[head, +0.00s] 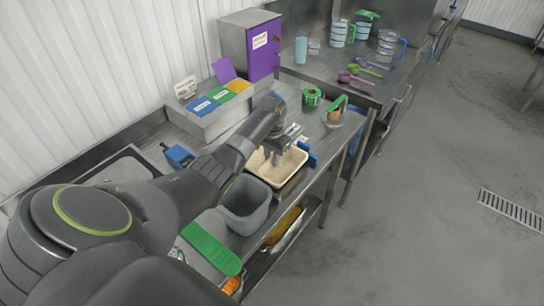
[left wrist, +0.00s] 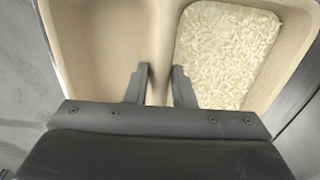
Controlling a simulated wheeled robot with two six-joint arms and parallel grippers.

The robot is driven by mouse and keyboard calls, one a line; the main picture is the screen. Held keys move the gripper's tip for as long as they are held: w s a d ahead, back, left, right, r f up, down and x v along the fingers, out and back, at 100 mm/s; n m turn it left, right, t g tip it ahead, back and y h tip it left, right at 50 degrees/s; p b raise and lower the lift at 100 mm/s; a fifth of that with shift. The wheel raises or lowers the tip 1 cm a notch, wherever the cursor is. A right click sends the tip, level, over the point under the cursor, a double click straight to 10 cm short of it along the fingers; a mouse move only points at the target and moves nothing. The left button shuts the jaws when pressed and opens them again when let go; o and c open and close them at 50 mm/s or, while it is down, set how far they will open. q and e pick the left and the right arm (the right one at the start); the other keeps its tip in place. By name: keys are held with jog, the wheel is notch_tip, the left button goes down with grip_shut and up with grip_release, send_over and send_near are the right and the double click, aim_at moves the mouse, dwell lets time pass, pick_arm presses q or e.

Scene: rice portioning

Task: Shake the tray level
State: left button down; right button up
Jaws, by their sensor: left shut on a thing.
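The beige tray (head: 268,180) sits on the steel counter in the head view, with my left gripper (head: 277,158) over its middle. In the left wrist view the tray (left wrist: 155,35) shows two compartments with a divider between them. White rice (left wrist: 228,50) covers the floor of the right compartment in a fairly flat layer. The left compartment looks empty. The fingers of my left gripper (left wrist: 161,88) stand either side of the divider and are shut on it. The near part of the tray is hidden by the gripper body. My right gripper is not in view.
A grey bin (head: 245,204) stands close in front of the tray. A blue object (head: 308,155) lies at its right, near the counter edge. A green tape roll (head: 312,97) and a green-handled item (head: 335,112) are behind.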

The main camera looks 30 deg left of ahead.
pick_arm(q)
jog(key=shift+f, duration=0.2)
jog(key=c, duration=1.1)
grip_release()
jog(key=shift+c, duration=0.2)
notch_tip(320, 180, up, 17)
jog(key=p, duration=0.1)
jog(key=shift+r+p, duration=0.2)
jog(key=shift+p, duration=0.15)
